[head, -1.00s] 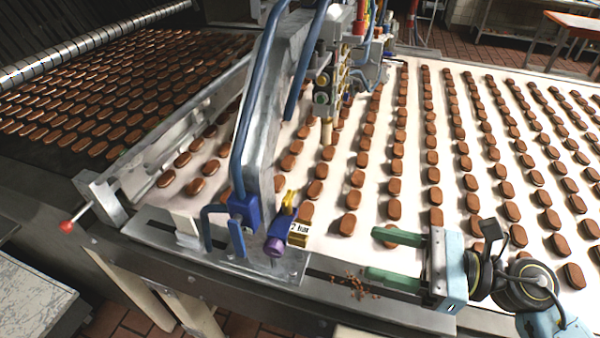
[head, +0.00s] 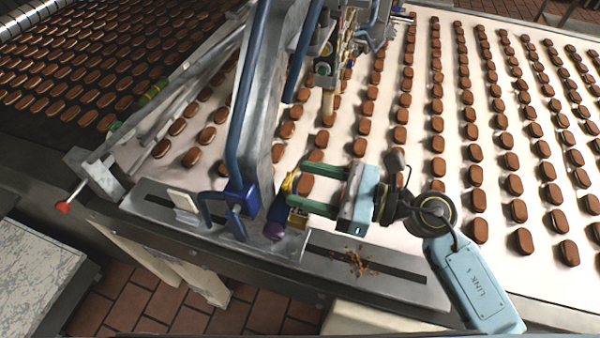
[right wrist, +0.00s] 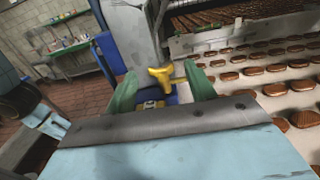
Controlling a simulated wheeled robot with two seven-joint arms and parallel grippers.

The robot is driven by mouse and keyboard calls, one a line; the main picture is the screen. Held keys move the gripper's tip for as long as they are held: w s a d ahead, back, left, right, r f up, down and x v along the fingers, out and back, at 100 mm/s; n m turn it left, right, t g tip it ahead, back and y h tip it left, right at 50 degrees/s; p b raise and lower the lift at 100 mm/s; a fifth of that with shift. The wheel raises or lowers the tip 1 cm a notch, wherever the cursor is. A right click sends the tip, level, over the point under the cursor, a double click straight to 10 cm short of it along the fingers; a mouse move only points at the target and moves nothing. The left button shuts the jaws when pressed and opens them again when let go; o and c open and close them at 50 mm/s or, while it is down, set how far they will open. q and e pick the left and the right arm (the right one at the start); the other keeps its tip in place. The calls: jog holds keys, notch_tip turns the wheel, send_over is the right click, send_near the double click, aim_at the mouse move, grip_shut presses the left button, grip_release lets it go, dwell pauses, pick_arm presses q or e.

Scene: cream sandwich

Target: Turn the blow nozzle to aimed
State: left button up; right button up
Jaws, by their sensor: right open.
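The blow nozzle assembly hangs at the foot of the grey frame by the near belt edge. It has a purple end (head: 275,225), a small labelled yellow block (head: 297,216) and a yellow handle (head: 289,184). My right gripper (head: 297,184) has its two green fingers apart, reaching left to the handle. In the right wrist view the yellow handle (right wrist: 163,76) sits between the open fingers of the right gripper (right wrist: 161,82). I see no clear grip on it. The fingers partly cover the assembly, and where the nozzle aims is unclear. My left gripper is not in view.
The grey frame (head: 262,120) with blue tubes (head: 236,110) rises just left of the nozzle. Rows of brown biscuits cover the white belt (head: 345,210). Crumbs (head: 356,263) lie on the near metal ledge. A red-knobbed lever (head: 64,206) sticks out at left.

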jog(key=shift+w+a, duration=0.15)
jog(key=shift+a, duration=0.35)
jog(key=shift+w+a, duration=0.2)
jog(key=shift+a, duration=0.15)
jog(key=shift+c, duration=0.2)
jog(key=c, duration=0.9)
jog(key=m+t+h+p, duration=0.1)
jog(key=t+p, duration=0.1)
jog(key=m+t+h+p, duration=0.1)
jog(key=m+t+p, duration=0.1)
jog(key=shift+s+a+r+t, duration=0.15)
jog(key=shift+s+a+t, duration=0.05)
jog(key=shift+s+t, duration=0.2)
jog(key=shift+c, duration=0.2)
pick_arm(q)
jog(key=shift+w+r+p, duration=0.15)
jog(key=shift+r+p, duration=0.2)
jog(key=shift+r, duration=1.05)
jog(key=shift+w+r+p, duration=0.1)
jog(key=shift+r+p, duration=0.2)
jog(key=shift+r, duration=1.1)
pick_arm(e)
jog(key=shift+f+m+t+h, duration=0.2)
jog(key=shift+m+t+h, duration=0.6)
jog(key=shift+m+h, duration=0.1)
jog(key=o, duration=1)
